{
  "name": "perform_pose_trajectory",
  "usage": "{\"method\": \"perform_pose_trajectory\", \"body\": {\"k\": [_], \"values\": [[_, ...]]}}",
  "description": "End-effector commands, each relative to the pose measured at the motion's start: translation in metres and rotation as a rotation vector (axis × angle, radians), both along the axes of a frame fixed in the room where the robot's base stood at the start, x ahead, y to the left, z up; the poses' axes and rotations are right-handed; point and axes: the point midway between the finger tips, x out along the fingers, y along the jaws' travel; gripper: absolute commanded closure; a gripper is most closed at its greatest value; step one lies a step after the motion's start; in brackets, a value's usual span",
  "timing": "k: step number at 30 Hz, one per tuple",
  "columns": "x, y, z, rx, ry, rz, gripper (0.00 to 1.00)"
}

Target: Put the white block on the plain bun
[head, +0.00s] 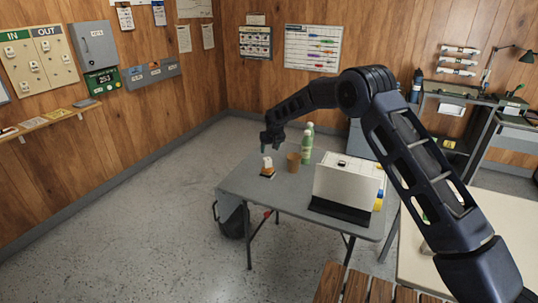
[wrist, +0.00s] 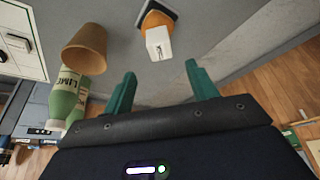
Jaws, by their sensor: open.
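The white block (head: 267,162) sits on top of an orange-brown bun (head: 267,172) near the left end of the grey table. The wrist view shows the block (wrist: 158,43) with dark marks on one face, against the bun (wrist: 155,19). The bun rests on a small dark square base (wrist: 172,13). My gripper (head: 264,148) is just above the block, fingers pointing down. In the wrist view its two green fingers (wrist: 161,72) are spread and empty, with the block beyond the tips, apart from them. The bun's far side is hidden.
A brown cup (head: 293,163) and a lime bottle (head: 306,148) stand right of the bun, with another bottle behind. A white panel-like box (head: 345,187) occupies the grey table's (head: 240,186) right part. A dark bag (head: 232,217) is below.

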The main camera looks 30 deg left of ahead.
Motion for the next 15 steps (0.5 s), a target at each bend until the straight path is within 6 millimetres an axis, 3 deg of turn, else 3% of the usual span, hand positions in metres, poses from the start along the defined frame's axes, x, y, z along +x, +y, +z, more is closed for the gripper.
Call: {"method": "perform_pose_trajectory", "body": {"k": [6,15], "values": [[-0.005,-0.005,0.018,-0.001,0.001,0.000,0.42],[-0.006,-0.006,0.020,-0.001,0.001,0.000,0.42]]}}
